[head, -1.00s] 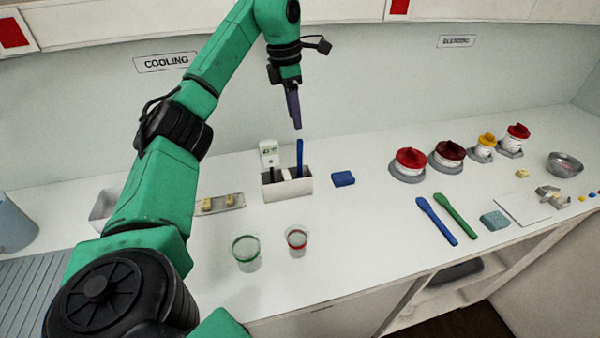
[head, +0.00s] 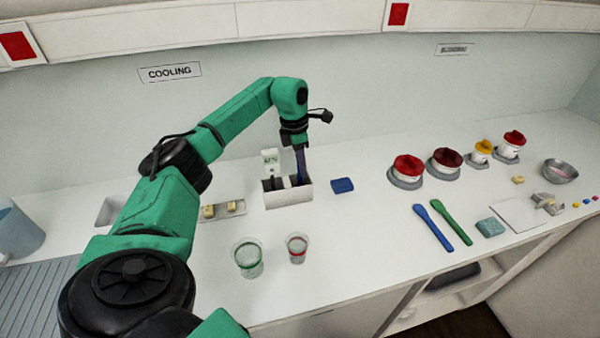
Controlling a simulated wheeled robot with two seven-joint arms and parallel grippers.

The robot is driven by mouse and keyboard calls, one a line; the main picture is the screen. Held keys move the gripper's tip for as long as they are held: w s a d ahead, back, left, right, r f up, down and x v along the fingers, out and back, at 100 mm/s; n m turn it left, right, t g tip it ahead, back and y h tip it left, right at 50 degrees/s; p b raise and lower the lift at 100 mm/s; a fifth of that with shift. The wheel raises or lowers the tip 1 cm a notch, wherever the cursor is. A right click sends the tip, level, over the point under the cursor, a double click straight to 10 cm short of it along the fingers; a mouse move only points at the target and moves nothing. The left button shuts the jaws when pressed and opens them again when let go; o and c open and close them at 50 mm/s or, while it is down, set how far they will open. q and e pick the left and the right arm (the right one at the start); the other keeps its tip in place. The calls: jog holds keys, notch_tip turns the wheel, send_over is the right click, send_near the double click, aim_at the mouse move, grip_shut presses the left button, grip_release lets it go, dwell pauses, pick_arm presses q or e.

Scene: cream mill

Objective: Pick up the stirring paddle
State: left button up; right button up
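A white holder box (head: 288,197) stands on the counter below the COOLING sign. An upright blue handle, likely the stirring paddle, stood in its right part a second ago; my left gripper now covers it almost fully. My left gripper (head: 301,178) points down with its purple fingers at the right part of the holder, around or in front of that handle. Whether the fingers are closed on it cannot be seen. A white device with a small display (head: 270,160) stands in the holder's left part. My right gripper is out of view.
A blue block (head: 342,185) lies right of the holder. Two clear cups, green-rimmed (head: 247,258) and red-rimmed (head: 297,248), stand in front. A blue spatula (head: 434,228) and a green one (head: 451,222) lie further right. Red-lidded jars (head: 407,170) stand behind them.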

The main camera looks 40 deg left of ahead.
pick_arm(q)
grip_shut()
jog(key=shift+r, duration=0.1)
